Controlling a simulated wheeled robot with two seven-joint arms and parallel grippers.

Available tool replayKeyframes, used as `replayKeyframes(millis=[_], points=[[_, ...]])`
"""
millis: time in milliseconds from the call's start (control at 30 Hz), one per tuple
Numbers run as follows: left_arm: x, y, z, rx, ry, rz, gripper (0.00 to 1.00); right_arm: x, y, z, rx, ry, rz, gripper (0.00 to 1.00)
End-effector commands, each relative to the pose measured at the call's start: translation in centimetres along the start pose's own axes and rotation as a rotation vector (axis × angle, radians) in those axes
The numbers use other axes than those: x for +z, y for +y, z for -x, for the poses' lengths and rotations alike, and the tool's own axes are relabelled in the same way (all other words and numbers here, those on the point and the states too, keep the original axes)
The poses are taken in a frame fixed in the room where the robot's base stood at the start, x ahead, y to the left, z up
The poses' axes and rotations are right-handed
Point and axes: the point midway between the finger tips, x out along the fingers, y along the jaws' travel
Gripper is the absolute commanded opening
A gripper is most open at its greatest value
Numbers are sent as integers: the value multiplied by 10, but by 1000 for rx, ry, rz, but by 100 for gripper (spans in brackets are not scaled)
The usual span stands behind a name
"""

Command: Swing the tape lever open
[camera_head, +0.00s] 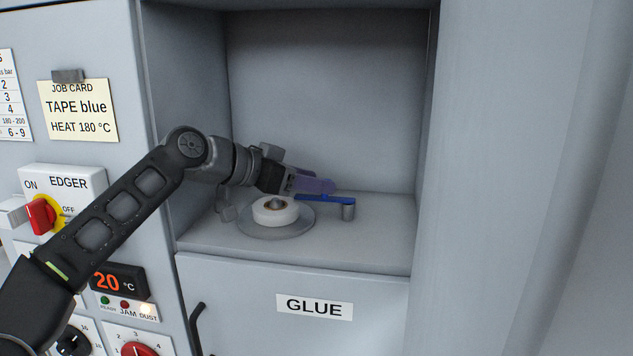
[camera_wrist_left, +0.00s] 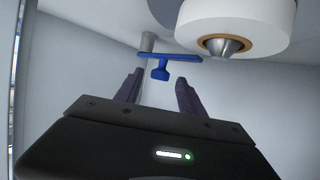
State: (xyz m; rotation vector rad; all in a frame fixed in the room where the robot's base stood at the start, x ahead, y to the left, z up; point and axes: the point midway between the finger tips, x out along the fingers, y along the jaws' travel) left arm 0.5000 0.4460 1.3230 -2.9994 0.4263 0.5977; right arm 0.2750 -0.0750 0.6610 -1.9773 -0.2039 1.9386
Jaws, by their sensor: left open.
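The blue tape lever (camera_head: 330,198) lies across from a grey post at the right of the niche toward the tape roll. In the left wrist view the lever (camera_wrist_left: 170,57) shows as a bar with a short knob hanging toward my fingers. A white tape roll (camera_head: 275,213) with a brown core sits on a round plate; it also shows in the left wrist view (camera_wrist_left: 240,22). My left gripper (camera_head: 318,186) is open in the niche, close to the lever. In the wrist view its fingers (camera_wrist_left: 158,92) are apart, with the knob just beyond the gap between the tips. My right gripper is not in view.
The niche walls stand close around my left arm, with a bare floor (camera_head: 380,245) at the front right. Below is a panel labelled GLUE (camera_head: 314,307) with a dark handle (camera_head: 198,325). At left are the EDGER switch (camera_head: 42,214) and job card (camera_head: 78,110) reading TAPE blue.

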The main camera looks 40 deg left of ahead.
Motion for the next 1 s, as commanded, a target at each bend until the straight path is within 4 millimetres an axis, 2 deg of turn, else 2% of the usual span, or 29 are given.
replayKeyframes(millis=[133,400,900,1000], points=[[0,0,-11,0,-1,-1,47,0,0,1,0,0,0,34],[0,0,-12,-1,0,-1,47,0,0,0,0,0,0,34],[0,0,-12,-1,0,-1,6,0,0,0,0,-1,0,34],[0,0,-12,-1,0,-1,0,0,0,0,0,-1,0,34]])
